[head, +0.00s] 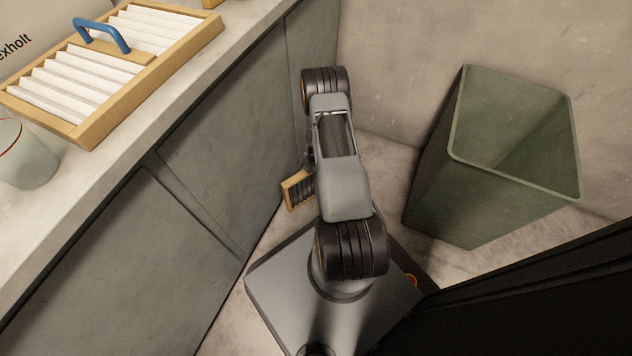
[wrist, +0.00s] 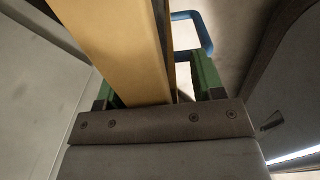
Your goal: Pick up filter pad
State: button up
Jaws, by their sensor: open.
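A filter pad (head: 298,189) with a wooden frame and dark pleats stands on the floor by the grey cabinet in the head view, partly hidden behind my arm. In the wrist view a wooden frame bar (wrist: 125,45) runs between the green fingers of my gripper (wrist: 155,85). A blue handle (wrist: 207,35) shows just beyond the bar. My gripper is open, with the bar between its fingers; I cannot tell whether either finger touches it. My arm hides the gripper in the head view.
A larger wooden filter tray (head: 95,135) with white pleats and a blue handle (head: 103,31) lies on the counter (head: 150,165). A pale cup (head: 27,158) stands beside it. A green bin (head: 440,170) stands to the right of my arm. The cabinet and wall leave a narrow corner.

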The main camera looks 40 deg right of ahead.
jog(key=shift+c, duration=0.4)
grip_shut()
